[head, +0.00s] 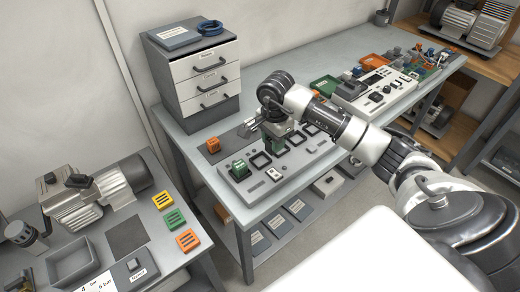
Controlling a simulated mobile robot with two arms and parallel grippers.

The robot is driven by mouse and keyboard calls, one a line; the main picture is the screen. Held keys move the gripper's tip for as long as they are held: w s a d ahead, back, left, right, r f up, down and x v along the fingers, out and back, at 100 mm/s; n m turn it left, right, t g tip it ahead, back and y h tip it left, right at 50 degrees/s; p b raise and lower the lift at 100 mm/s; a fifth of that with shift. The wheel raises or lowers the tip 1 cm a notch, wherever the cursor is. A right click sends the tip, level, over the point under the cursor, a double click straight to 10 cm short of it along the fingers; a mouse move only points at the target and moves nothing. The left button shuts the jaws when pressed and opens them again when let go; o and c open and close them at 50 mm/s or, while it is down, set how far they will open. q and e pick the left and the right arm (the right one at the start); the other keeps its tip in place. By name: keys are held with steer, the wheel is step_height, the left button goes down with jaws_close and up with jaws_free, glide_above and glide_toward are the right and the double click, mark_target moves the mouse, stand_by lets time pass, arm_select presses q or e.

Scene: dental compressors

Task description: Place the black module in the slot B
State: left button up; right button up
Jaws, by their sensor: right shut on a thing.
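My right gripper (279,142) points down over the grey slotted panel (262,187) on the long bench. It is shut on a small dark piece that looks like the black module, mostly hidden by the fingers. Black-framed square slots (261,161) run in a row along the panel, and the gripper is above one near the row's middle. I cannot read the slot letters, so I cannot tell which is slot B. A green module (239,168) sits at the panel's left end. My left gripper is out of view.
A drawer cabinet (208,82) stands behind the panel. An orange block (213,146) lies left of the panel. A white-grey control unit (374,95) and trays are to the right. A side table at left holds a compressor (90,198) and coloured blocks (175,219).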

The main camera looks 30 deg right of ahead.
mark_target(261, 162)
steer(key=w+a+f, duration=0.1)
steer(key=w+a, duration=0.1)
steer(key=shift+w+a+f+p, duration=0.15)
steer(key=shift+w+f+p, duration=0.15)
steer(key=shift+f, duration=0.1)
steer(key=shift+w+f, duration=0.1)
steer(key=shift+f, duration=0.15)
step_height(261, 162, down, 3)
steer(key=shift+f+p, duration=0.2)
steer(key=shift+p, duration=0.5)
steer(key=shift+f, duration=0.15)
steer(key=shift+f+b, duration=0.25)
steer(key=shift+b, duration=0.05)
steer(key=o, duration=0.9)
steer(key=shift+r, duration=0.1)
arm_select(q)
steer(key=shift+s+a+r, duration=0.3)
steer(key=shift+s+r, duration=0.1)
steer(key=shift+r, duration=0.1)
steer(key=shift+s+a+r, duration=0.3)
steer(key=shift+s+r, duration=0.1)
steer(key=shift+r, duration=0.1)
arm_select(e)
steer(key=shift+o, duration=0.2)
